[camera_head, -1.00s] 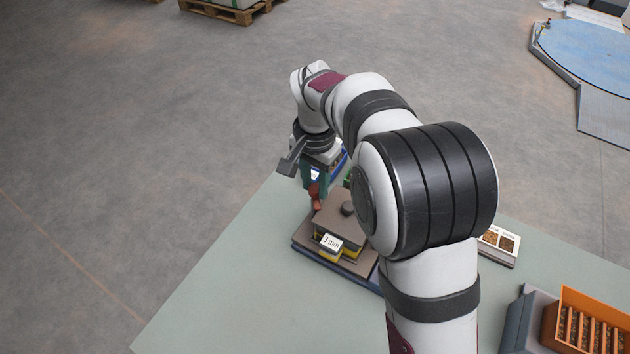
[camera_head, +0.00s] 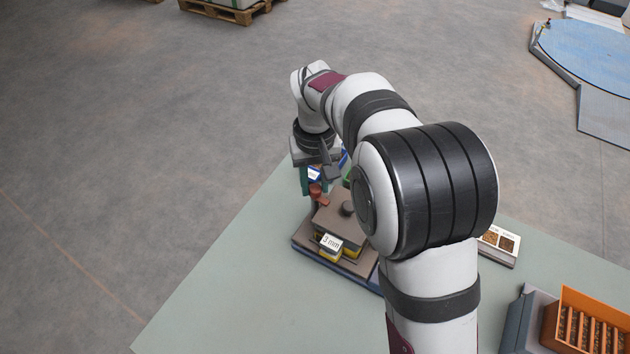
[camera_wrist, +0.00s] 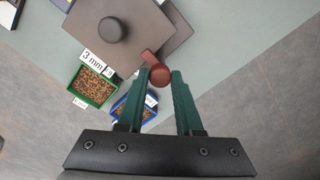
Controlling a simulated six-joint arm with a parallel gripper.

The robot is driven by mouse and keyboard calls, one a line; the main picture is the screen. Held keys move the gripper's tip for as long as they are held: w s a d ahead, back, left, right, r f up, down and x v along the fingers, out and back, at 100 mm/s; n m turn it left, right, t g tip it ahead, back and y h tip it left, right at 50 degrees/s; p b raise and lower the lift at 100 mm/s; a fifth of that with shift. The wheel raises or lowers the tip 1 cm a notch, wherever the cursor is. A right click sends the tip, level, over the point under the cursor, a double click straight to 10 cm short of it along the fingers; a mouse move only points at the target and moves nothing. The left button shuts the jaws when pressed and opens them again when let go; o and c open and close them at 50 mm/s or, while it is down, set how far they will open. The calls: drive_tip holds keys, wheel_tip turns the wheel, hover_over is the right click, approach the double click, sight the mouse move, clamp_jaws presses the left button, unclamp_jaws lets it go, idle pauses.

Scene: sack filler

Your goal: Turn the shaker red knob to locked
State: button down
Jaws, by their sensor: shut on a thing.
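The shaker (camera_head: 335,222) is a brown-grey box with a dark round knob on top and a "3 mm" label on its front. It also shows at the top of the wrist view (camera_wrist: 85,22). The red knob (camera_head: 316,191) is at the shaker's far left corner. In the wrist view the red knob (camera_wrist: 160,75) sits between the green fingertips. My gripper (camera_wrist: 162,76) is shut on it, pointing down from above. No locked marking can be read in either view.
Green (camera_wrist: 93,87) and blue (camera_wrist: 134,108) bins of brown grains stand by the shaker in the wrist view. An orange rack (camera_head: 590,318) is at the table's right. The table (camera_head: 225,290) is clear at front left. My arm hides its middle.

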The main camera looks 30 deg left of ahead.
sight(315, 187)
drive_tip(key=shift+n, duration=0.5)
drive_tip(key=c, duration=0.6)
unclamp_jaws()
wheel_tip(315, 187, up, 16)
drive_tip(key=shift+f, duration=0.1)
